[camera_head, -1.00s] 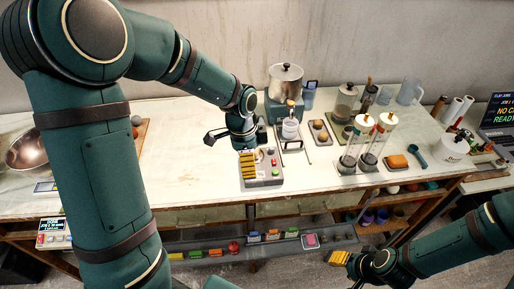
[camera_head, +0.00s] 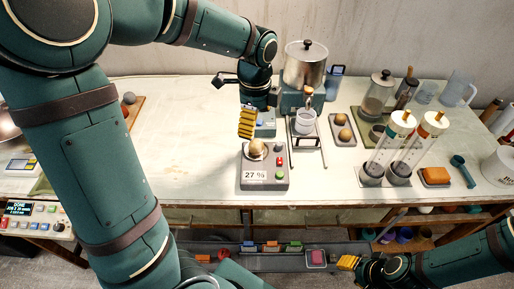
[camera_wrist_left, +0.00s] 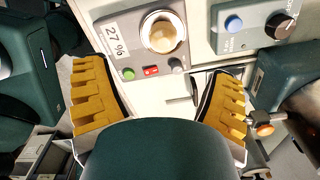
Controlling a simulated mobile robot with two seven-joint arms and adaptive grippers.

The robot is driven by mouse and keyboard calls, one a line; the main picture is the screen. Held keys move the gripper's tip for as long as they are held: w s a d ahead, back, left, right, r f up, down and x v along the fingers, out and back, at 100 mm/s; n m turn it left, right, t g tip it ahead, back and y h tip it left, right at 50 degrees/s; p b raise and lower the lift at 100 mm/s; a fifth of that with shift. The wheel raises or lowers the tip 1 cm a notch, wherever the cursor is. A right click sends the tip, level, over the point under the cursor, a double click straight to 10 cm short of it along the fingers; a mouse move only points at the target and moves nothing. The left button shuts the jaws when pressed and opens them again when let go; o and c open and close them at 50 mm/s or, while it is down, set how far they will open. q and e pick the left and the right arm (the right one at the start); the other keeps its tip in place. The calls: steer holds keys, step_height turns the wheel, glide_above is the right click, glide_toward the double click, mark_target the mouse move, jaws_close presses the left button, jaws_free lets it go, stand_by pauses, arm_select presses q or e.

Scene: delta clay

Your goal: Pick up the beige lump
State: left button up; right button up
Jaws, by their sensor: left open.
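A beige lump (camera_head: 256,148) sits in the round well on top of a grey meter (camera_head: 264,178) whose display reads 27 %. In the left wrist view the lump (camera_wrist_left: 162,34) shows from above, in a pale round cup beyond the fingers. My left gripper (camera_head: 247,123) is just behind and above the lump, with yellow padded fingers. In the left wrist view my left gripper (camera_wrist_left: 160,105) is open and empty, its fingers spread wide. My right gripper (camera_head: 348,262) is low at the right, in front of the bench; its jaws are unclear.
Behind the meter stand a metal pot (camera_head: 305,65) and a blue-buttoned box (camera_head: 265,122). A cup on a stand (camera_head: 305,122) and a small tray of lumps (camera_head: 342,140) are to the right. Tall glass cylinders (camera_head: 402,145) stand further right. The bench's left half is mostly clear.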

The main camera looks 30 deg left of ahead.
mark_target(256, 141)
arm_select(q)
step_height(256, 141, down, 5)
steer(key=shift+w+f+b, duration=0.1)
steer(key=shift+b, duration=0.4)
step_height(256, 141, down, 5)
steer(key=shift+w+r+b, duration=0.1)
steer(key=shift+w+b, duration=0.05)
steer(key=shift+b, duration=0.55)
steer(key=c, duration=1.4)
step_height(256, 141, up, 9)
steer(key=shift+p, duration=1.25)
steer(key=shift+r, duration=0.5)
steer(key=shift+a, duration=0.1)
